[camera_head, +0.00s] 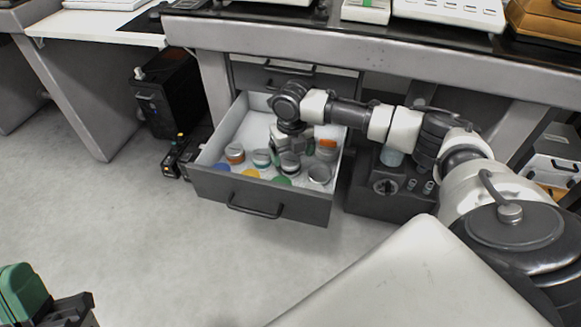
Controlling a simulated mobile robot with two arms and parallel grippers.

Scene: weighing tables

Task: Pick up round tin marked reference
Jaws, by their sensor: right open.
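Several small round tins stand in an open drawer (240,189). One has an orange band (235,155), one a teal band (261,158), and a plain grey one (319,174) is at the front right. Another grey-topped tin (290,163) is right below my right gripper (291,151). No marking is readable, so I cannot tell which is the reference tin. My right gripper is open and points down into the drawer; whether it touches the tin below is unclear.
Yellow (250,173), green (281,181) and blue (221,167) round pieces lie along the drawer's front. An orange-topped container (327,144) is at its right. A dark control box (386,188) stands right of the drawer. The bench (350,52) overhangs it. The floor in front is clear.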

